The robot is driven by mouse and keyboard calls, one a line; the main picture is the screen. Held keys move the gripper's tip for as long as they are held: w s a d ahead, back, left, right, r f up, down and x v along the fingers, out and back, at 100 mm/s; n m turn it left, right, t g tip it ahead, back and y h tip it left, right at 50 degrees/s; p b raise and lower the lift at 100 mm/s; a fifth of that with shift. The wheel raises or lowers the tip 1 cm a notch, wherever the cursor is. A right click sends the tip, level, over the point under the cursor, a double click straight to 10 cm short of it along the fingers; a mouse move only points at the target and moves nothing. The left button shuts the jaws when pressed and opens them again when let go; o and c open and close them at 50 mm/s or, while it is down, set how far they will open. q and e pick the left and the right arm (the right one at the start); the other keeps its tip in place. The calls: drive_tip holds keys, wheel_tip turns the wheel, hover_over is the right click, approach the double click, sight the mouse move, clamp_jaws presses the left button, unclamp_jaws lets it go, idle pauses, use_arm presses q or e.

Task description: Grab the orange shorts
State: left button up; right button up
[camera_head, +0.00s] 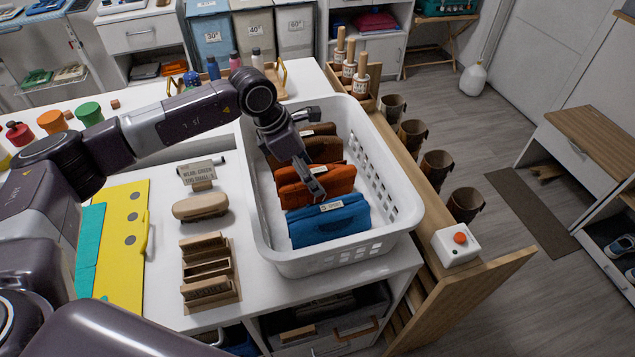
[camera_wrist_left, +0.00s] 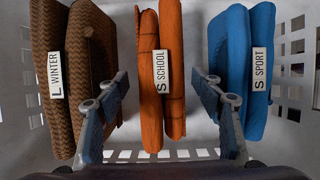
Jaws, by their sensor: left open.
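The orange shorts (camera_head: 340,181) stand folded on edge in a white basket (camera_head: 412,215), between brown and blue folded garments. In the left wrist view the orange shorts (camera_wrist_left: 150,100) carry a white "S SCHOOL" label. My left gripper (camera_head: 312,182) is over the basket, pointing down. In the left wrist view its open fingers (camera_wrist_left: 158,80) lie on either side of the orange shorts, with visible gaps and nothing gripped. How deep the fingertips reach is hard to tell. My right gripper is not in view.
Blue shorts (camera_wrist_left: 232,60) labelled "S SPORT" and brown shorts (camera_wrist_left: 62,110) labelled "L WINTER" flank the orange ones closely. The basket's perforated walls surround the garments. A wooden rack (camera_head: 208,270) and brush (camera_head: 200,206) lie left of it; several brown cups (camera_head: 437,165) stand right.

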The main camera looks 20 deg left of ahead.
use_arm(q)
drive_tip(key=shift+s+d+f+p, duration=0.1)
drive_tip(key=shift+d+f+p, duration=0.05)
drive_tip(key=shift+f+p, duration=0.2)
drive_tip(key=p+x, duration=0.1)
drive_tip(key=x, duration=0.2)
drive_tip(key=shift+f, duration=0.4)
drive_tip(key=shift+d+f, duration=0.1)
drive_tip(key=shift+f, duration=0.35)
drive_tip(key=shift+c, duration=1.4)
drive_tip(key=c, duration=1)
drive_tip(key=shift+c, duration=0.5)
drive_tip(key=shift+r, duration=0.15)
